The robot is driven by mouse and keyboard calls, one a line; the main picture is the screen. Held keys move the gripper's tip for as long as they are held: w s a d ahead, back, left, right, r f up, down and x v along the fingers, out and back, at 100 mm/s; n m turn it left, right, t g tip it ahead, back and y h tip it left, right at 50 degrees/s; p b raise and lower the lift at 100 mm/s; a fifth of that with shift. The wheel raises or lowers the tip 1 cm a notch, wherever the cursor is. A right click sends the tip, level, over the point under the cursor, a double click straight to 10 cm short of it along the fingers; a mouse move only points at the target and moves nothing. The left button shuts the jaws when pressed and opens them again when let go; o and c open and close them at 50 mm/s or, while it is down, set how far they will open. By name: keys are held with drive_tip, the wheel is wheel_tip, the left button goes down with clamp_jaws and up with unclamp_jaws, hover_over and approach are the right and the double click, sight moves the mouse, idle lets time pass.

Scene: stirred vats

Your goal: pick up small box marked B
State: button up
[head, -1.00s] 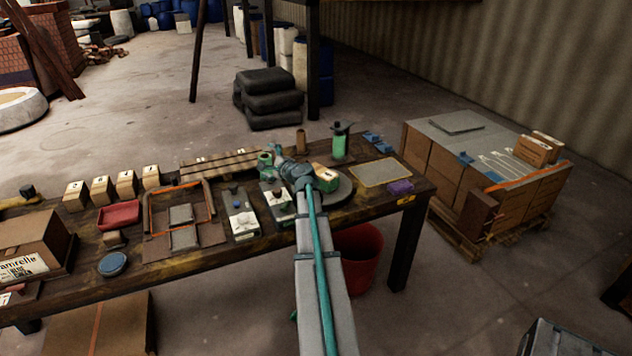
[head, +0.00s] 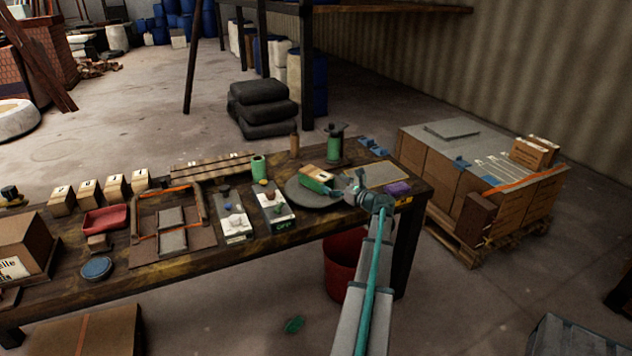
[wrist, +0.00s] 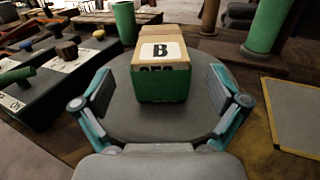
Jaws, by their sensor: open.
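The small box marked B (wrist: 161,72) sits on a round grey plate (wrist: 127,125) in the wrist view. My gripper (wrist: 161,97) is open, with one finger on each side of the box's near end and clear gaps between. In the head view the box (head: 314,174) lies on the grey plate (head: 300,196), and my gripper (head: 350,187) is just to its right, low over the table.
Two control panels (head: 234,216) stand left of the plate. A green cylinder (head: 259,168) and a dark green bottle-like thing (head: 334,146) stand behind. A yellow-edged mat (head: 372,174) and a purple block (head: 397,189) lie to the right. Several small labelled boxes (head: 115,186) stand far left.

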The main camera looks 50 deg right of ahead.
sight(318, 173)
drive_tip(key=shift+w+d+p, duration=0.25)
drive_tip(key=shift+w, duration=1.7)
drive_tip(key=shift+w+d+p, duration=0.2)
drive_tip(key=shift+w, duration=1.75)
drive_tip(key=c, duration=1.4)
drive_tip(key=shift+c, duration=1.1)
drive_tip(key=shift+r, duration=0.1)
